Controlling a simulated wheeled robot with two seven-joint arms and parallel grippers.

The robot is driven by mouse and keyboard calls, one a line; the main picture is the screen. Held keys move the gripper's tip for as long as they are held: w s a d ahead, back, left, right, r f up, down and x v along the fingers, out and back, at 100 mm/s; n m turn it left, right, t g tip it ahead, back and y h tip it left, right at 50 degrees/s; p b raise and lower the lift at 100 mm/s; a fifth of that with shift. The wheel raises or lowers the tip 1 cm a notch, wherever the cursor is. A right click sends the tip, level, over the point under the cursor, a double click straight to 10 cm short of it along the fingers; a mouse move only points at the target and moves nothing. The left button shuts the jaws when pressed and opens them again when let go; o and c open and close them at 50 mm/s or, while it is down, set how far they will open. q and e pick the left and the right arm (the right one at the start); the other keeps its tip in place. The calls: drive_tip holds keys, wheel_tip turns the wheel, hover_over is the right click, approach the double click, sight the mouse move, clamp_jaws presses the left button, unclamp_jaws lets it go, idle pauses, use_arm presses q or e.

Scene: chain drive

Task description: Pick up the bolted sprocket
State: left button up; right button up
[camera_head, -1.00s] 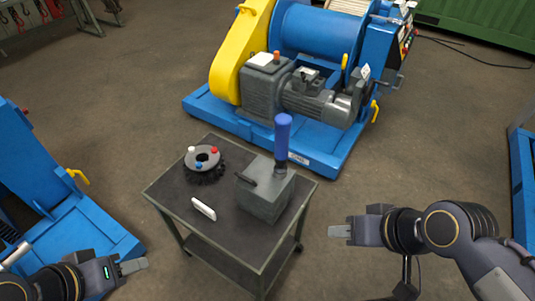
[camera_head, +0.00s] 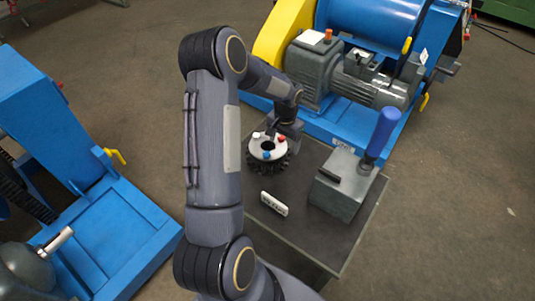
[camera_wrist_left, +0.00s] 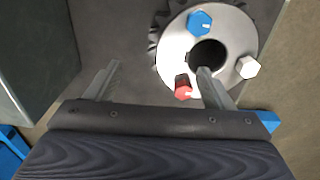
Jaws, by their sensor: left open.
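The bolted sprocket (camera_head: 267,147) lies flat on the dark cart top, a black toothed ring with a pale hub and white, red and blue bolt heads. In the left wrist view the sprocket (camera_wrist_left: 178,42) is at the upper right, partly cut off by the top edge. My left gripper (camera_head: 279,130) is at its far side in the head view. In the wrist view the left gripper (camera_wrist_left: 159,80) is open and empty: one finger appears over the hub by the centre hole and red bolt, the other over bare surface. Contact cannot be told. My right gripper is out of view.
The cart (camera_head: 310,240) also carries a grey block (camera_head: 342,190) with a blue-handled tool (camera_head: 381,135) and a small white labelled piece (camera_head: 273,204). A blue winch machine (camera_head: 350,80) stands behind, another blue machine (camera_head: 70,190) at left. Floor at right is clear.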

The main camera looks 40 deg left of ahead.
sight(282, 157)
use_arm(q)
drive_tip(key=f, duration=0.4)
drive_tip(key=f+p, duration=0.1)
drive_tip(key=f, duration=0.4)
drive_tip(key=shift+s+a+f, duration=0.2)
drive_tip(key=shift+f, duration=0.1)
drive_tip(key=shift+c, duration=0.2)
drive_tip(key=shift+d, duration=0.1)
clamp_jaws()
drive_tip(key=shift+w+r, duration=0.25)
